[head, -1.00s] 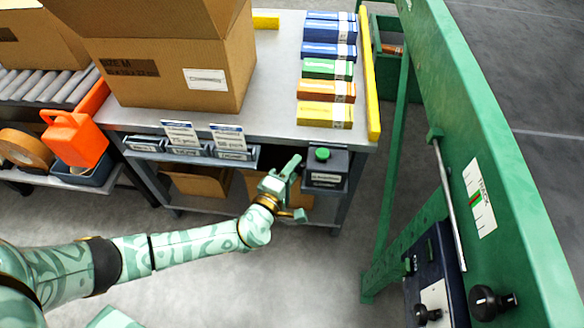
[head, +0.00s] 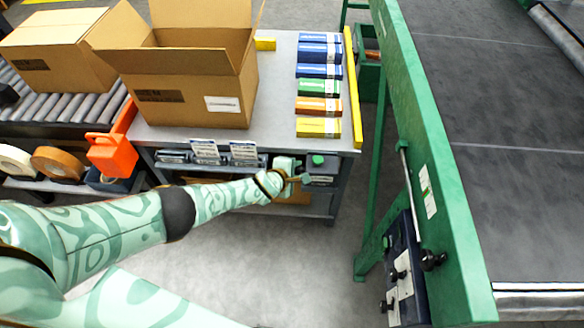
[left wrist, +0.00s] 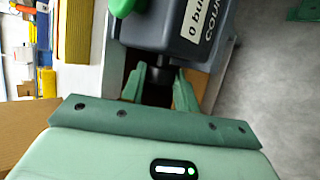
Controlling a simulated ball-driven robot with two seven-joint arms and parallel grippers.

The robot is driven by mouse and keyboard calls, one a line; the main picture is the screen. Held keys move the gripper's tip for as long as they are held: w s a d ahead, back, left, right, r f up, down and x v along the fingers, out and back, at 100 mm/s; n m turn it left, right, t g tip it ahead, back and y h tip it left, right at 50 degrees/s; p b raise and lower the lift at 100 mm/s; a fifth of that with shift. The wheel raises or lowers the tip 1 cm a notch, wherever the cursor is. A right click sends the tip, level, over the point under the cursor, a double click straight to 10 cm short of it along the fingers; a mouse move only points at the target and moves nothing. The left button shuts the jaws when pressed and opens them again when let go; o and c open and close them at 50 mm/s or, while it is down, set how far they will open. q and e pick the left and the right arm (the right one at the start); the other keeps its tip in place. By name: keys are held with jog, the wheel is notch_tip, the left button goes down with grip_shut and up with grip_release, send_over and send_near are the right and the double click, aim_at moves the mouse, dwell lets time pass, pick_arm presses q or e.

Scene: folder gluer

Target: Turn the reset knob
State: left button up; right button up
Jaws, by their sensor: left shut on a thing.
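A dark grey counter box (head: 322,168) with a green button (head: 318,160) hangs at the front right edge of the packing table. In the left wrist view the box (left wrist: 165,28) shows a partly cut-off white label. A dark knob (left wrist: 158,90) sticks out from the box, between the fingers. My left gripper (head: 299,178) reaches the box from the left; in the left wrist view its green fingers (left wrist: 160,80) are shut on this knob. The knob is hidden in the head view. My right gripper is not in view.
The table (head: 275,85) holds an open carton (head: 195,95) and a row of small colored cartons (head: 318,88). Label holders (head: 205,152) hang left of the box. A green machine frame (head: 425,150) with a knobbed control panel (head: 403,262) stands right. Floor between is clear.

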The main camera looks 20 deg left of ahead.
pick_arm(q)
jog(key=shift+w+d+r+g, duration=0.15)
jog(key=shift+r+g, duration=0.25)
jog(key=shift+g, duration=0.1)
jog(key=shift+f+g+p, duration=0.15)
jog(key=shift+g+p, duration=0.15)
jog(key=shift+g, duration=0.1)
jog(key=g, duration=0.1)
jog(key=g+b, duration=0.1)
jog(key=shift+w+f+n+g+h, duration=0.2)
jog(key=shift+n+g+h, duration=0.1)
jog(key=shift+n, duration=0.1)
jog(key=shift+w+a+g+b, duration=0.1)
jog(key=shift+a+g+b, duration=0.1)
jog(key=shift+g+b, duration=0.6)
jog(key=shift+n+g+h+b, duration=0.45)
jog(key=shift+g+b, duration=0.45)
jog(key=shift+b, duration=0.25)
jog(key=shift+w+r+g+h+b, duration=0.15)
jog(key=shift+g+h+b, duration=0.1)
jog(key=shift+g+b, duration=0.45)
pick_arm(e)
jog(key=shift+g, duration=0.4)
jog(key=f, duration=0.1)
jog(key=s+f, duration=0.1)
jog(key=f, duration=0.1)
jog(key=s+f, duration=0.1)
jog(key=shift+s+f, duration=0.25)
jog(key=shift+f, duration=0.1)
